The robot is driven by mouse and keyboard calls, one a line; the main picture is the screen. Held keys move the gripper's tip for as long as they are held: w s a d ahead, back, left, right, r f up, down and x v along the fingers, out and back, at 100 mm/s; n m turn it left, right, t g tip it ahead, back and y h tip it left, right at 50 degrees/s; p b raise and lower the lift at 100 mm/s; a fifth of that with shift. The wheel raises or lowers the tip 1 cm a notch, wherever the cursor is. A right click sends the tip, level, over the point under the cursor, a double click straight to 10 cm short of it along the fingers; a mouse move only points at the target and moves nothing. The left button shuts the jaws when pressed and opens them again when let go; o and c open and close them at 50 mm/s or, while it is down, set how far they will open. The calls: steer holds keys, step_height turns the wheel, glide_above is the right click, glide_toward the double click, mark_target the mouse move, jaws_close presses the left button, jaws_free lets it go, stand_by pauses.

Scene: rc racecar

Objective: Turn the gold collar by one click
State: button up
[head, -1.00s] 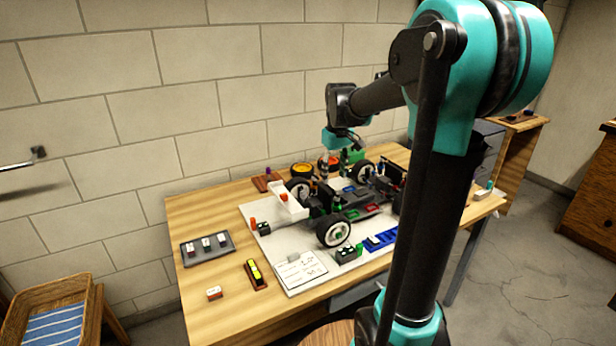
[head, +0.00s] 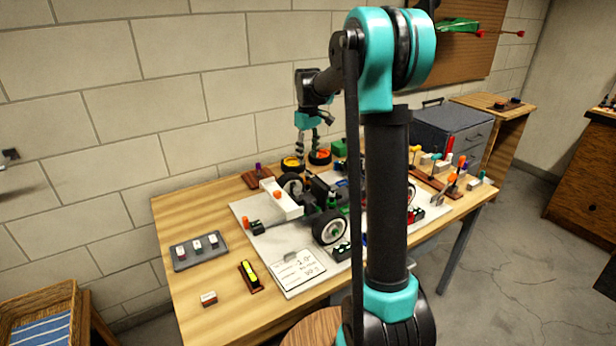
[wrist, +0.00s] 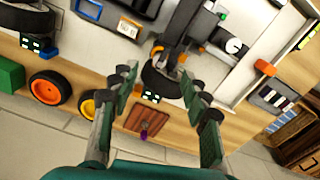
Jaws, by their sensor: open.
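My gripper (wrist: 160,78) is open and empty in the wrist view, its two fingers apart on either side of a black car wheel (wrist: 155,82). In the head view my gripper (head: 308,148) hangs above the far side of the table near the car. The RC car (head: 333,205) stands on a white board, partly hidden behind my arm. A small gold-orange part (wrist: 183,58) shows by the wheel in the wrist view. It is too small to tell whether it is the gold collar. I see no finger contact with it.
Two loose wheels, orange (wrist: 46,88) and yellow (wrist: 87,106), and a brown block with a purple peg (wrist: 148,122) lie nearby. Tool holders (head: 440,170) stand at right.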

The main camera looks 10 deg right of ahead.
mark_target(308, 170)
step_height(308, 170, down, 9)
steer(key=shift+f, duration=0.1)
stand_by(0.4)
jaws_close()
steer(key=shift+m, duration=2.5)
jaws_free()
step_height(308, 170, up, 12)
steer(key=shift+s+r, duration=0.1)
